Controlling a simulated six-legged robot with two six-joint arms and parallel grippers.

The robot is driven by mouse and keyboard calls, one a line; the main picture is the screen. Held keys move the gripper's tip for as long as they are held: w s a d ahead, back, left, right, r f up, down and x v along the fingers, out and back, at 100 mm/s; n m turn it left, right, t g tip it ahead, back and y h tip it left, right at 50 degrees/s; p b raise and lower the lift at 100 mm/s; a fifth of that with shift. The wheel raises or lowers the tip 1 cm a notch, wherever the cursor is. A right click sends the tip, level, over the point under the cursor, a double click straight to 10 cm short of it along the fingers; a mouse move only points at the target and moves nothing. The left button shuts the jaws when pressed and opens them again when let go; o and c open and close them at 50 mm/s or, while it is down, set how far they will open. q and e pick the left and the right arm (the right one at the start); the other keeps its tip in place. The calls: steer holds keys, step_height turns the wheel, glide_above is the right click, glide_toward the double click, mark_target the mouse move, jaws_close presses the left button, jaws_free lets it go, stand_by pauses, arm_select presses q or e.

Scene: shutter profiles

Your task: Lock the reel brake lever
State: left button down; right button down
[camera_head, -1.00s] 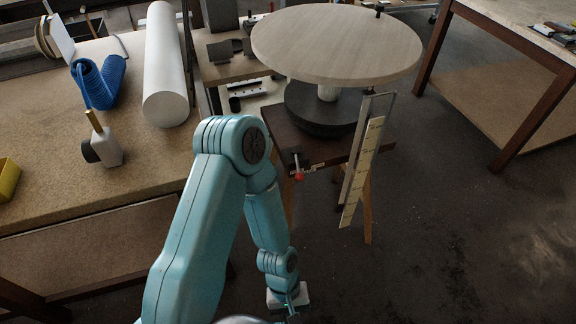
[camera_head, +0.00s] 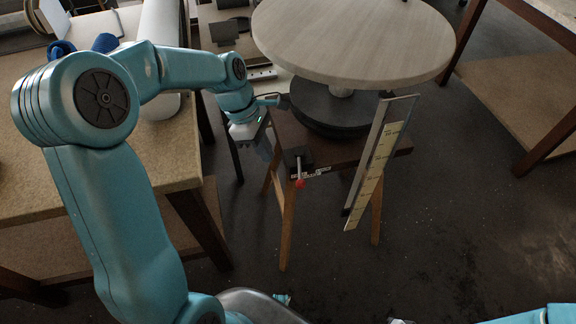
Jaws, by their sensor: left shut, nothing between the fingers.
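The reel brake lever (camera_head: 300,170) is a thin rod with a red knob at its end, on a dark block at the front edge of the brown stand. It points toward the front, and a small lettered strip, too small to read, lies beside its block. My left gripper (camera_head: 267,150) is to the left of the lever and apart from it, by the stand's left side. Its fingers are dark, hard to make out, shut and empty. My right arm shows only in part at the bottom right corner; its fingers are out of the picture.
A round pale disc (camera_head: 350,40) on a black base (camera_head: 325,108) overhangs the stand (camera_head: 345,150). A yellow scale strip (camera_head: 376,165) on a metal frame stands right of the lever. A workbench (camera_head: 185,155) is at left. The floor in front is clear.

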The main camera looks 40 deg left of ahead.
mark_target(300, 168)
arm_select(q)
steer(key=w+d+b+x, duration=0.1)
steer(key=x, duration=0.8)
steer(key=shift+d+r+t+y, duration=0.3)
steer(key=shift+t, duration=0.1)
steer(key=shift+w, duration=0.2)
